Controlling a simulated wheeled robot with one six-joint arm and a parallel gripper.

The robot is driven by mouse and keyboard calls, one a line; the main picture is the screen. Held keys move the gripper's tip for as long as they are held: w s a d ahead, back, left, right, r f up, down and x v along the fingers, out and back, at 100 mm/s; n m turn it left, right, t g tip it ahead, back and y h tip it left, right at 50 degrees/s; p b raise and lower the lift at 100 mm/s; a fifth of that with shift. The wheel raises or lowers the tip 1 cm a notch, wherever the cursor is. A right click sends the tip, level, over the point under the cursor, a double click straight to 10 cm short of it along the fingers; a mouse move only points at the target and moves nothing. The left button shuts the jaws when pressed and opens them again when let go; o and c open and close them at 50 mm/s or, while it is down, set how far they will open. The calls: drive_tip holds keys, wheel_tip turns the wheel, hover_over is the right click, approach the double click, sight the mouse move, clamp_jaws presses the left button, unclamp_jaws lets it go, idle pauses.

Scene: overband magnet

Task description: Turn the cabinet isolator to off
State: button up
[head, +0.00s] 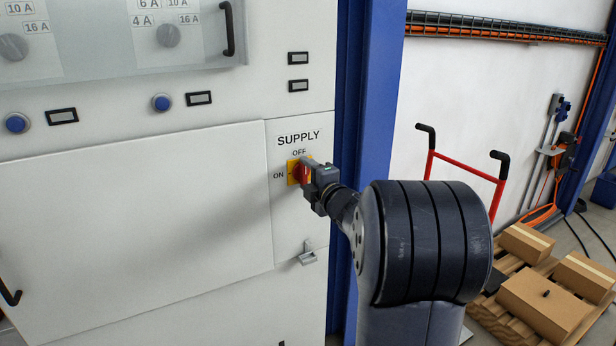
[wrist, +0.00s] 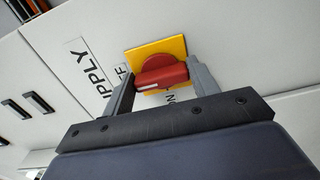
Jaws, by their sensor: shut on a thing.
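The isolator, a red rotary handle (wrist: 165,78) on a yellow plate (wrist: 157,48), sits on the white cabinet's SUPPLY panel (head: 285,225). In the head view the handle (head: 300,173) is partly hidden by my gripper (head: 312,180). OFF is printed above the plate and ON to its left. In the wrist view my gripper (wrist: 163,85) is shut on the handle, one finger at each end of the grip. The grip lies parallel to the plate's edge, and its white-marked end points towards the OFF side.
A small latch (head: 307,257) sticks out below the isolator. A blue post (head: 370,90) stands right of the cabinet. A red hand truck (head: 465,172) and a wooden pallet (head: 500,322) with cardboard boxes (head: 545,303) are farther right.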

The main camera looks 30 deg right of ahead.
drive_tip(key=o, duration=1)
drive_tip(key=shift+s, duration=0.1)
drive_tip(key=s, duration=0.5)
drive_tip(key=s+b, duration=0.1)
drive_tip(key=s, duration=0.4)
drive_tip(key=shift+s+d, duration=0.2)
drive_tip(key=shift+s, duration=0.15)
drive_tip(key=shift+w, duration=0.1)
drive_tip(key=w, duration=0.5)
drive_tip(key=w+p, duration=0.1)
drive_tip(key=w, duration=0.4)
drive_tip(key=shift+w+a, duration=0.2)
drive_tip(key=shift+w, duration=0.15)
